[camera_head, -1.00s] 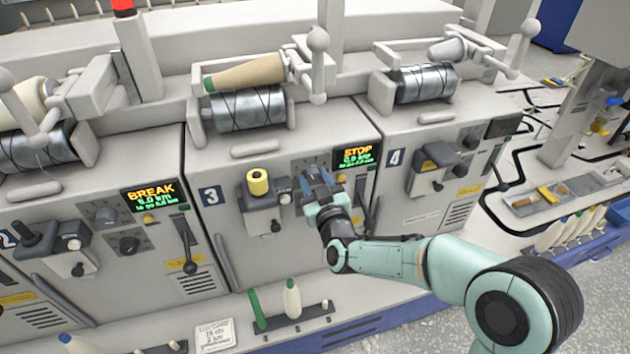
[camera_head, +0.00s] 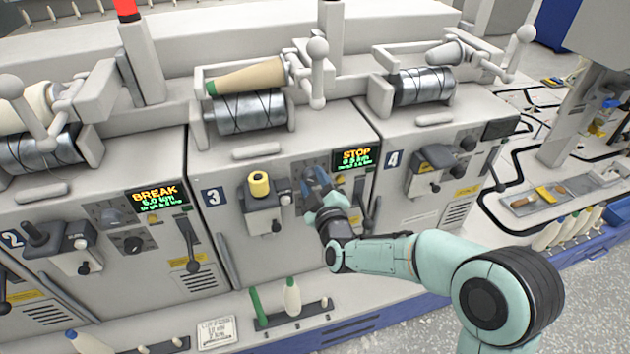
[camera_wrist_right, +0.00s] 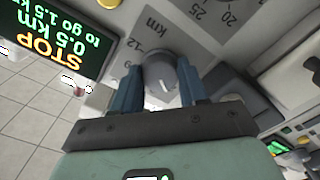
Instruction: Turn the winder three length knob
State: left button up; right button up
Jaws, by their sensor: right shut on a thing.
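Winder three, marked by a "3" plate (camera_head: 212,196), is the middle unit. Its length knob (camera_wrist_right: 161,74) is a round grey knob on a dial plate marked "km", with 12, 20 and 25 legible in the right wrist view. My right gripper (camera_head: 313,178) is at the panel and mostly hides the knob in the head view. Its blue fingers, seen in the right wrist view (camera_wrist_right: 160,84), are shut on the knob's two sides. The display (camera_head: 355,158) reads STOP; the right wrist view shows 0.5 km, to go 1.5 km (camera_wrist_right: 55,38). My left gripper is not in view.
Winder four (camera_head: 437,160) is further right; a BREAK display (camera_head: 157,198) is to the left. A green and a white bobbin (camera_head: 292,296) stand on the lower ledge.

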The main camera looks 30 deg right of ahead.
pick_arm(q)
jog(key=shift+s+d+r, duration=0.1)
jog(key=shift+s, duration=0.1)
pick_arm(e)
jog(key=shift+n, duration=0.4)
jog(key=o, duration=1.1)
jog(key=shift+c, duration=0.2)
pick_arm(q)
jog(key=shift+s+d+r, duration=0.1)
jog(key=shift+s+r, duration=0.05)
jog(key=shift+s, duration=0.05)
pick_arm(e)
jog(key=v, duration=1.3)
jog(key=shift+s, duration=0.2)
jog(key=shift+f, duration=0.1)
